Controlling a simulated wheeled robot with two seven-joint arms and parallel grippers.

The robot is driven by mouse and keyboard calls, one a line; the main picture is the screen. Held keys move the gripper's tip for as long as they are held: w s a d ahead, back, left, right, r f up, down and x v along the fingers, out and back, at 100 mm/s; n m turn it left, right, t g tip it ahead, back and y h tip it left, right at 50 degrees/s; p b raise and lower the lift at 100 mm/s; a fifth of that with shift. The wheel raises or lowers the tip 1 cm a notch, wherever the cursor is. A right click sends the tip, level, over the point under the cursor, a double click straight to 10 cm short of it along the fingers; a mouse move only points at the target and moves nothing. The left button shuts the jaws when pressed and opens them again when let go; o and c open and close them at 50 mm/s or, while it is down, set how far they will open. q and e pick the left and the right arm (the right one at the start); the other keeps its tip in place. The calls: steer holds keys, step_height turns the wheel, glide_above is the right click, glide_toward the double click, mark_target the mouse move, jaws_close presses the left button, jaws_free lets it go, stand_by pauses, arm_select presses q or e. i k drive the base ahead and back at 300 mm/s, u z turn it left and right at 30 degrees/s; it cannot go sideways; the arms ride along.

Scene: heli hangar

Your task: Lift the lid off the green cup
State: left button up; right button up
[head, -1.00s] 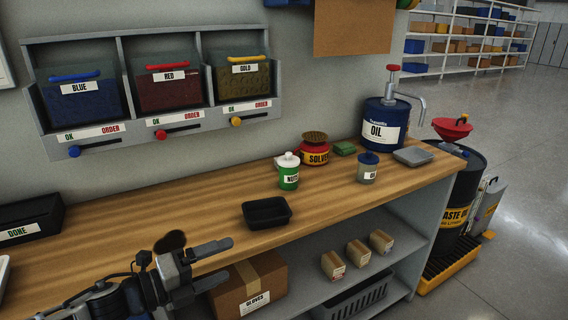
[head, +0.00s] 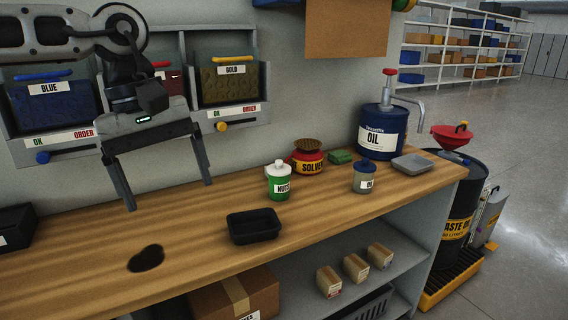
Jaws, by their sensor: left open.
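The green cup (head: 279,187) stands upright on the wooden bench, labelled NUTS. Its white lid (head: 278,167) with a small knob sits on top. My left gripper (head: 170,197) hangs above the bench to the left of the cup, fingers pointing down. It is open wide and empty, apart from the cup. My right gripper is not in view.
A black tray (head: 254,226) lies in front of the cup. A red SOLVENT can (head: 308,162) stands close behind it, and a grey jar with a blue lid (head: 364,178) to its right. A blue OIL drum (head: 381,130) is farther right. A dark stain (head: 146,258) marks the bench.

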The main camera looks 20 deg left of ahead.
mark_target(278, 169)
steer(key=i, duration=1.35)
